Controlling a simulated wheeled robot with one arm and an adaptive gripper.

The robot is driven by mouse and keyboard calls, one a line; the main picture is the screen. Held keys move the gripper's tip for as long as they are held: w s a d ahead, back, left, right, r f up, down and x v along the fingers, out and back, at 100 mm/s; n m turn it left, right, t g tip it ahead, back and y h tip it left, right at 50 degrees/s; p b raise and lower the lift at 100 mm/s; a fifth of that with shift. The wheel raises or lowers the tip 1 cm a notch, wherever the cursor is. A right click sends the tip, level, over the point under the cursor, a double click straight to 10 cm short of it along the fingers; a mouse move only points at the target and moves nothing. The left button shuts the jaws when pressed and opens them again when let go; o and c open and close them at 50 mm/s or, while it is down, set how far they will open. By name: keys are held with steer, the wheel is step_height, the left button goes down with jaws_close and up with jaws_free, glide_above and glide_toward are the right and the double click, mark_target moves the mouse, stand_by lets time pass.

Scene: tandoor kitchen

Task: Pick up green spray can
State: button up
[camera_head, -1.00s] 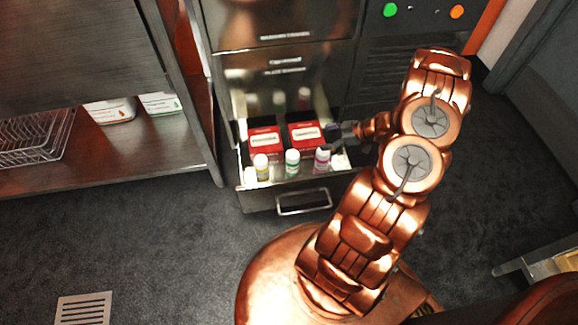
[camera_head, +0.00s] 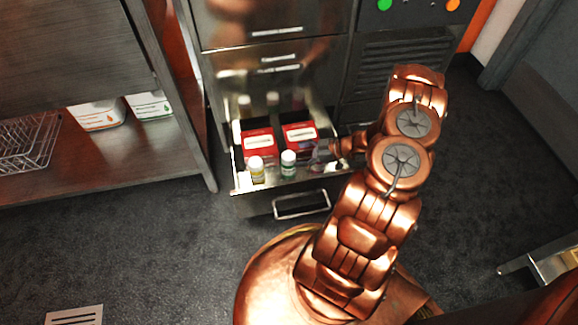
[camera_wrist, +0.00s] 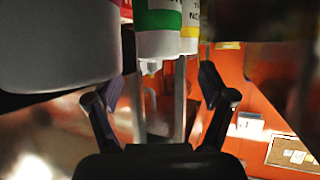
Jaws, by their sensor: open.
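The green spray can, white with a green band (camera_head: 289,164), stands upright at the front of the open drawer (camera_head: 285,197) in the head view. My gripper (camera_head: 318,152) is low over the drawer, just right of the can. In the wrist view my gripper (camera_wrist: 160,85) has its two fingers spread with empty space between them. The green-banded can (camera_wrist: 158,20) shows ahead, at the top between the fingers, its narrow tip pointing down in the picture. I cannot tell how far it is from the fingertips.
A yellow-labelled bottle (camera_head: 256,170) stands left of the can, and shows behind it in the wrist view (camera_wrist: 190,32). Red boxes (camera_head: 299,136) sit behind. A large white object (camera_wrist: 60,45) is close at the wrist view's left. A metal shelf (camera_head: 110,160) stands left.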

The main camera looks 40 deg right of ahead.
mark_target(291, 156)
steer(key=shift+b+x, duration=1.1)
steer(key=shift+x, duration=1.55)
steer(key=shift+c, duration=0.3)
steer(key=shift+d, duration=0.1)
jaws_close()
